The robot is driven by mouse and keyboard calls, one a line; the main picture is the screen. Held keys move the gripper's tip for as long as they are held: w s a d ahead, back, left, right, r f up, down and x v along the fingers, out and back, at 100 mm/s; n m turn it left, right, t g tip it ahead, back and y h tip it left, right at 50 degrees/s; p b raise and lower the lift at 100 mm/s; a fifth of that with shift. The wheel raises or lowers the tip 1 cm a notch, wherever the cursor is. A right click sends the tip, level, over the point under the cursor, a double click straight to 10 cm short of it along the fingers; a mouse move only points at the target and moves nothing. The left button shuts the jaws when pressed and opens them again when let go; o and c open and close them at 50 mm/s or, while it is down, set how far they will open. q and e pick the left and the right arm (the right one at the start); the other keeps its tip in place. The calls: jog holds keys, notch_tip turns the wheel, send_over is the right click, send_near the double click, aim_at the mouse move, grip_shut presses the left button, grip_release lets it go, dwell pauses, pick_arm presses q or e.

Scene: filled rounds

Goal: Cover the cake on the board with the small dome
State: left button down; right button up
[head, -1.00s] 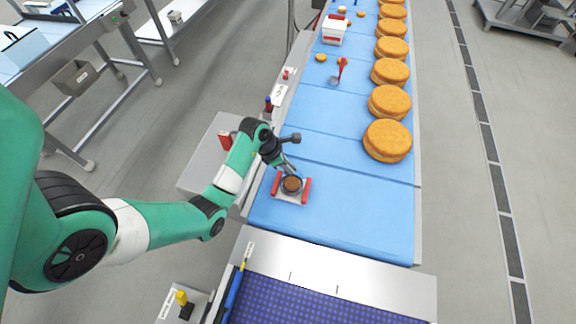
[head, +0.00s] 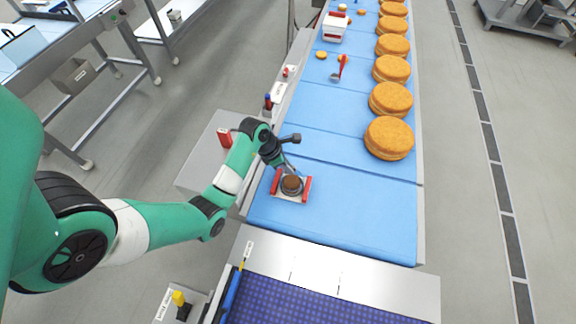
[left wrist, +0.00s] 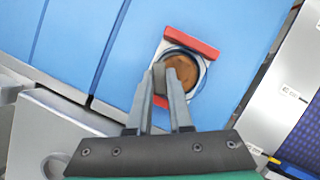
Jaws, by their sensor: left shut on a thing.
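The cake (head: 291,183) is a small brown round on a white board (head: 277,196) with two red side bars. The board lies on the near end of the blue belt. In the left wrist view the cake (left wrist: 184,73) shows just past my fingertips. A grey ring circles the cake; it looks like the rim of the small clear dome (left wrist: 203,84), whose walls are hard to make out. My left gripper (head: 288,171) is shut, with its fingertips (left wrist: 166,74) at the dome over the board. I cannot tell whether the rim touches the board. My right gripper is not in view.
Several large orange filled rounds (head: 389,138) line the right side of the belt. A red-handled utensil (head: 342,68) and a white-and-red box (head: 334,27) lie farther up. A purple mesh belt (head: 300,303) is at the front. The blue belt right of the board is clear.

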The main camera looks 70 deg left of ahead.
pick_arm(q)
jog(key=shift+f, duration=0.3)
dwell(0.4)
jog(key=shift+c, duration=1.3)
grip_release()
jog(key=shift+r, duration=0.1)
notch_tip(320, 180, up, 7)
jog(key=p, duration=0.6)
jog(key=shift+p, duration=0.4)
